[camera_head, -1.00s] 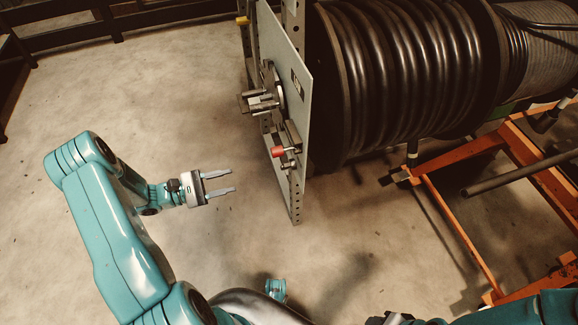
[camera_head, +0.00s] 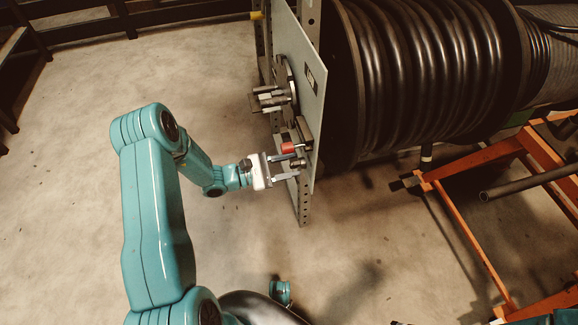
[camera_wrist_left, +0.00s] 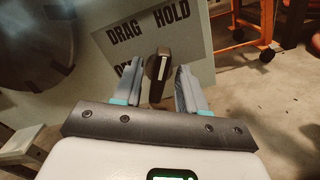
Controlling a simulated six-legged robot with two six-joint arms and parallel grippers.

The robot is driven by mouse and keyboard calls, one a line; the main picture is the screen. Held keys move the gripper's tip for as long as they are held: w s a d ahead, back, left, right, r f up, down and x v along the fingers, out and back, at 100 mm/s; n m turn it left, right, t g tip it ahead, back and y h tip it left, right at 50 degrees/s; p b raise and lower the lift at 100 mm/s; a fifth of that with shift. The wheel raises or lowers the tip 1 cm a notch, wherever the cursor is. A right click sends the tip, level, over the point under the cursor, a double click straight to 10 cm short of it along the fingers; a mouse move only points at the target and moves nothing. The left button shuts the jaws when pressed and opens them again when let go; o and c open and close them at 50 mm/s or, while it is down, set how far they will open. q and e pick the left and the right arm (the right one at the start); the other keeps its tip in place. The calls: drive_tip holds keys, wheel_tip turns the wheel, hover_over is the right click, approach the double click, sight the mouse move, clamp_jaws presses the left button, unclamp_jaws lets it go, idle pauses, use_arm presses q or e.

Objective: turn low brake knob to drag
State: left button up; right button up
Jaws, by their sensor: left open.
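The brake knob (camera_wrist_left: 158,76) is dark with a pale line on its face and sits on the panel in the left wrist view. A label plate (camera_wrist_left: 150,38) behind it reads DRAG and HOLD, with OFF partly hidden. The pale line points roughly upward; I cannot tell exactly which word it marks. My left gripper (camera_wrist_left: 157,72) is open, with one finger on each side of the knob and gaps showing. In the head view my left gripper (camera_head: 306,166) reaches the panel's lower edge, and the knob is hard to make out. My right gripper is not in view.
A red-ended part (camera_head: 288,148) sits just above my left gripper. A clamp-like fitting (camera_head: 270,99) stands out higher on the panel (camera_head: 312,110). A large hose reel (camera_head: 420,80) is behind it. An orange frame (camera_head: 465,235) stands at right.

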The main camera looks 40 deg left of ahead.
use_arm(q)
drive_tip(key=shift+w, duration=0.1)
drive_tip(key=c, duration=0.7)
